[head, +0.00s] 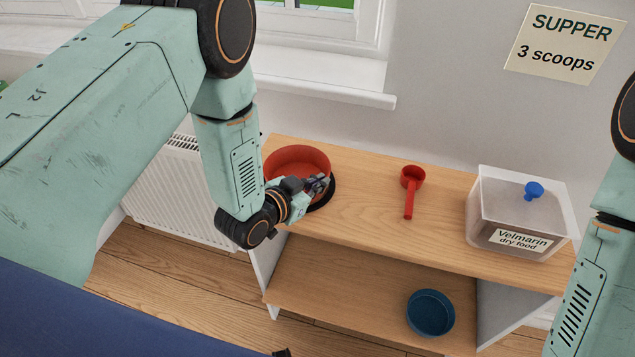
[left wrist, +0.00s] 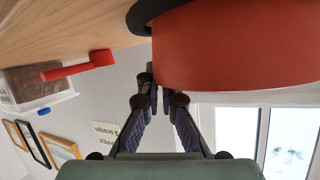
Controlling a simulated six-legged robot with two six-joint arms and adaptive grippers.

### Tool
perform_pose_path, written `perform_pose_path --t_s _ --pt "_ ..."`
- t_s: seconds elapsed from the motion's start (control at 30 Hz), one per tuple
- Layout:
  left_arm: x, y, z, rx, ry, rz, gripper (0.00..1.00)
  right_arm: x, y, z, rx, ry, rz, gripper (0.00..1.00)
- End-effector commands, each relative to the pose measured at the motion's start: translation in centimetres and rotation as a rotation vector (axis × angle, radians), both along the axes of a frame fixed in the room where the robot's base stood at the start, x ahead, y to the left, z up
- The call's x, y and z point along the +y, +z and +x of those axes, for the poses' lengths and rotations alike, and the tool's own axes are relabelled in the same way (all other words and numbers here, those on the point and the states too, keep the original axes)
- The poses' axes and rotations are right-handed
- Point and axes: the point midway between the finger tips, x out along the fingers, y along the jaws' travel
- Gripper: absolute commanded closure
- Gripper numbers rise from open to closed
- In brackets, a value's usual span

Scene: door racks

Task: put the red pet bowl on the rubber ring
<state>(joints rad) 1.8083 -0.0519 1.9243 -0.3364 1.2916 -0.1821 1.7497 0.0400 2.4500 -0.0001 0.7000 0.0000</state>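The red pet bowl (head: 297,160) is upright at the left end of the wooden top shelf, and its side fills the upper right of the left wrist view (left wrist: 235,45). The black rubber ring (head: 333,192) shows beyond the bowl's right and front side; it also shows against the bowl's base in the left wrist view (left wrist: 145,14). I cannot tell whether the bowl rests fully on it. My left gripper (head: 320,184) is at the bowl's near right rim, its fingers (left wrist: 160,92) close together on the wall, one tip hidden behind it. My right gripper is out of view.
A red scoop (head: 410,185) lies mid-shelf. A clear dry-food box (head: 520,215) with a blue knob stands at the right. A blue bowl (head: 431,312) sits on the lower shelf. The wall and window sill (head: 330,82) are behind. Shelf between ring and scoop is clear.

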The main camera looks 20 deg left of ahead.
Motion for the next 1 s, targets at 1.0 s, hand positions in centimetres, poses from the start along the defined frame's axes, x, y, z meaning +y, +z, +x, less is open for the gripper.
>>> perform_pose_path --t_s 1.0 --pt "1.6 1.6 -3.6 0.004 0.004 -0.002 0.72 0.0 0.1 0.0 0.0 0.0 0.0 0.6"
